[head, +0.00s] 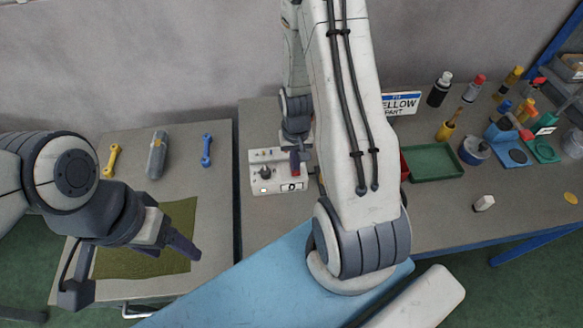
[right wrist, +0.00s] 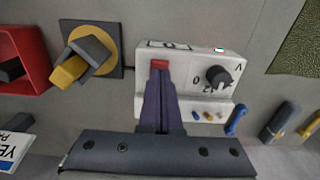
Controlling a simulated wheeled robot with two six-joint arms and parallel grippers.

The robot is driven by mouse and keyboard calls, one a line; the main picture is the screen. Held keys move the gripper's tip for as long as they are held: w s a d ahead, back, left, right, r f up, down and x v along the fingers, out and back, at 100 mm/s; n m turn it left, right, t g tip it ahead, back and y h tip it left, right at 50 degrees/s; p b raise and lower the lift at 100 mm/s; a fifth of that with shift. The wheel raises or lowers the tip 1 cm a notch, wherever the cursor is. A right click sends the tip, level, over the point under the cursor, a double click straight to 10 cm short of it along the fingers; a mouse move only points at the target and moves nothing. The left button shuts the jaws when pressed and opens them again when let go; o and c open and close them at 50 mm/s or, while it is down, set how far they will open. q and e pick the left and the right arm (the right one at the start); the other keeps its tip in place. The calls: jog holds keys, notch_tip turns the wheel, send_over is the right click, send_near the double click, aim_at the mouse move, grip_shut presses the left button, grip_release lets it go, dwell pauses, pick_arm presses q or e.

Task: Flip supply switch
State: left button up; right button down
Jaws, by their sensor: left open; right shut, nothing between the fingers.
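The supply (head: 266,185) is a white box on the bench in the head view; it also shows in the right wrist view (right wrist: 192,100). It has a black knob (right wrist: 217,76), a small lit display (right wrist: 219,50) and a red switch (right wrist: 159,64). My right gripper (right wrist: 160,72) is shut and empty, its fingertips right at the near edge of the red switch. I cannot tell whether they touch it. In the head view my right gripper (head: 295,163) partly covers the box's right side. My left gripper (head: 190,246) is open and empty over the olive mat, away from the supply.
The olive mat (head: 150,262) and wrenches lie on the left table. A yellow-and-grey rotary piece (right wrist: 86,54) and a red bin (right wrist: 38,50) are beside the supply. A green tray (head: 432,163), bottles and tools occupy the right bench.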

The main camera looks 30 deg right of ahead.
jog(key=shift+f+b, duration=0.5)
jog(key=shift+f, duration=0.15)
notch_tip(320, 180, up, 7)
jog(key=p, duration=0.6)
jog(key=shift+r, duration=0.1)
dwell(0.3)
dwell(0.4)
